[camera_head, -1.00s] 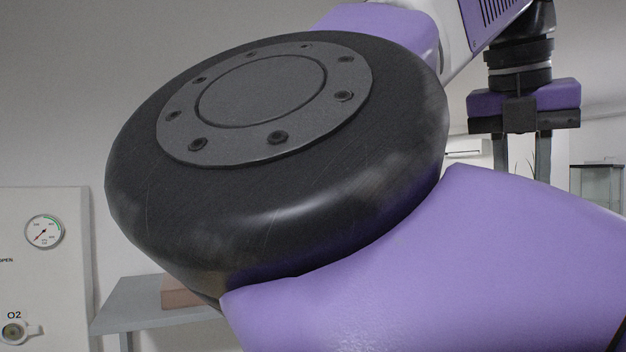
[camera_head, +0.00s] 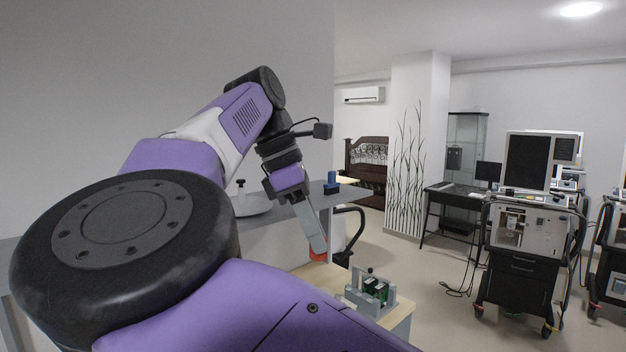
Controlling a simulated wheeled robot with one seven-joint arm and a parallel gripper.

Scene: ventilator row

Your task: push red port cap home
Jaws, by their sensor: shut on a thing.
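My gripper (camera_head: 317,246) is in the middle of the head view, its grey fingers pointing down. It is shut on a small red thing at its fingertips, which looks like the red port cap (camera_head: 318,257). Most of the cap is hidden by the fingers, so its exact shape does not show. The cap is held above or in front of a light wooden table; I cannot tell how far apart they are. No port for the cap can be made out in this view.
A grey fixture with green parts (camera_head: 371,292) stands on the wooden table (camera_head: 399,322), right of my gripper. A grey counter (camera_head: 300,214) behind carries a blue item (camera_head: 332,181) and a pale round-based object (camera_head: 251,204). Ventilator carts (camera_head: 520,250) stand at the right, with open floor before them.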

